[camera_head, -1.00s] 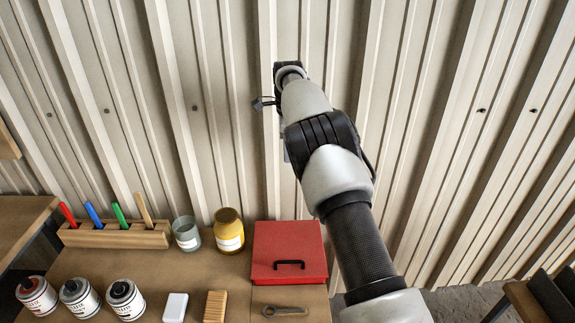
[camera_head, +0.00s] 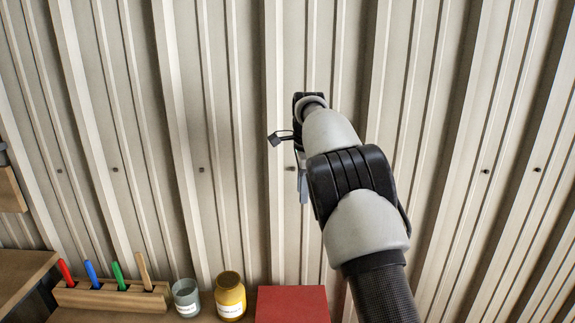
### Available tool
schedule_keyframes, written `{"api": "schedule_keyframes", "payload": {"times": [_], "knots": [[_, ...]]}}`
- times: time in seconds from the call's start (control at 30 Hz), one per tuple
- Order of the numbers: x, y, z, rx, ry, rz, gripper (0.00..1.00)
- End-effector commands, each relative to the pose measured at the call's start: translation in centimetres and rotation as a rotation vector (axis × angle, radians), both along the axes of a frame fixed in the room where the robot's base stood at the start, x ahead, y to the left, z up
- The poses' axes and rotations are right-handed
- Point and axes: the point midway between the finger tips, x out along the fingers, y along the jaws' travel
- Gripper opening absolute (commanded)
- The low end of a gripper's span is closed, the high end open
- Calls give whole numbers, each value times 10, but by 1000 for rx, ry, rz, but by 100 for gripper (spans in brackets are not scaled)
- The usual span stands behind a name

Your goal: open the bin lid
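The red bin lid (camera_head: 292,304) shows at the bottom edge of the head view, flat and apparently shut. Its front part and black handle are cut off by the frame edge. My gripper (camera_head: 303,187) is mostly hidden behind my own arm, with only a thin grey finger part showing. It appears in front of the ribbed wall and above the red lid in the picture, apart from it. I cannot see both fingertips or anything held.
A yellow jar (camera_head: 230,296) and a grey glass jar (camera_head: 187,297) stand left of the lid. Further left is a wooden holder (camera_head: 110,296) with coloured markers and a wooden stick. The ribbed metal wall (camera_head: 232,150) closes off the back.

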Motion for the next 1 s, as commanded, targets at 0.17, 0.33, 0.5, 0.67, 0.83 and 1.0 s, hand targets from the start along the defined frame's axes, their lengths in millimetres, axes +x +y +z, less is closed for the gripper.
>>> {"api": "schedule_keyframes", "payload": {"times": [0.17,0.33,0.5,0.67,0.83,1.0], "knots": [[-46,-34,62,-5,-47,159,28],[-103,-56,101,-32,-95,337,28],[-169,-70,125,-81,-144,531,28],[-236,-77,132,-150,-188,725,28],[-308,-81,123,-248,-225,935,28],[-375,-84,98,-368,-245,1142,28]]}}
